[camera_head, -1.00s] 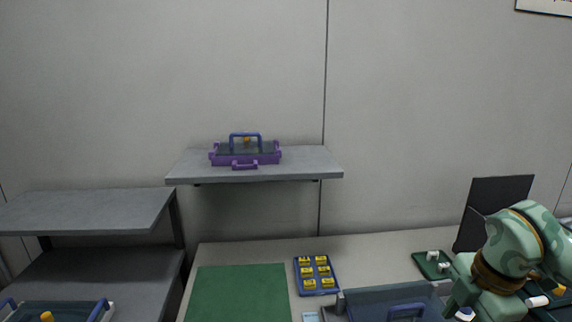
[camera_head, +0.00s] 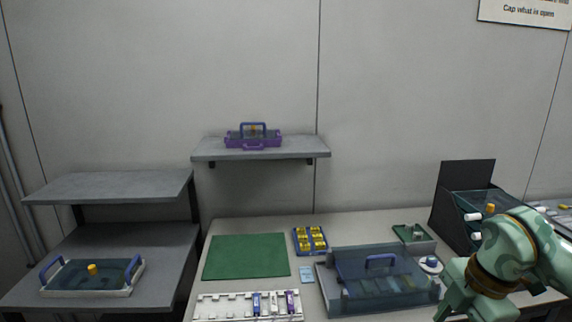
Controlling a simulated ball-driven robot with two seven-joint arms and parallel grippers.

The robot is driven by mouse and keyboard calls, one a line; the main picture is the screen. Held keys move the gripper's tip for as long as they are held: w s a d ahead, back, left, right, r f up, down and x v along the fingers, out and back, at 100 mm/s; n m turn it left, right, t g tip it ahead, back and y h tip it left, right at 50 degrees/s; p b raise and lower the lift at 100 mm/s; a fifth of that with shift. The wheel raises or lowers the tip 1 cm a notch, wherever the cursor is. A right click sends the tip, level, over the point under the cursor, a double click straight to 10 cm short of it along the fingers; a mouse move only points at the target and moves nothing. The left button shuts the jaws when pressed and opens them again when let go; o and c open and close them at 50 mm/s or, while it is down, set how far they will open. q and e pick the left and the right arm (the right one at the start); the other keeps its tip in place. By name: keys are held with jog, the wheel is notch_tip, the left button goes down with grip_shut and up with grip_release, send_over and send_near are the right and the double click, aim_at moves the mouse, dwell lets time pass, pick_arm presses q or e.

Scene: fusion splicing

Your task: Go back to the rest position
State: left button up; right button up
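My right arm comes in at the lower right. Its gripper (camera_head: 452,302) is at the bottom edge, partly cut off, right of the clear blue-grey case (camera_head: 345,285) with a blue handle. I cannot tell whether its fingers are open or shut, and I see nothing held in it. My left gripper is not in view.
A green mat (camera_head: 245,256), a blue tray of yellow pieces (camera_head: 296,243) and a white rack (camera_head: 225,306) lie on the table. A purple case (camera_head: 236,143) sits on the wall shelf (camera_head: 310,149). A clear case (camera_head: 130,284) stands on the left shelving.

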jog(key=w+a+f+n+y, duration=0.1)
jog(key=w+a+f+y, duration=0.4)
jog(key=a+f+y, duration=0.65)
jog(key=s+d+f+m+t+h, duration=0.2)
jog(key=f+m+t, duration=0.15)
jog(key=f, duration=0.55)
jog(key=s+d+f+m+t+h, duration=0.2)
jog(key=f+m+t+h, duration=0.15)
jog(key=f, duration=0.45)
jog(key=s+d+f+m+t+h, duration=0.1)
jog(key=d+f+m+t+h, duration=0.15)
jog(key=f+m, duration=0.45)
jog(key=s+d+f+g+h, duration=0.2)
jog(key=s+d+f+h, duration=0.1)
jog(key=s+f, duration=0.85)
jog(key=s+f+m+g, duration=0.1)
jog(key=s+f+g, duration=0.2)
jog(key=s, duration=0.8)
jog(key=s+a+f+m+g+h, duration=0.1)
jog(key=s+f+g, duration=0.2)
jog(key=s, duration=0.8)
jog(key=s+f+m+g+h, duration=0.1)
jog(key=s+f+g, duration=0.2)
jog(key=s, duration=0.9)
jog(key=shift+a+f, duration=0.3)
jog(key=shift+f, duration=0.35)
jog(key=shift+h, duration=0.25)
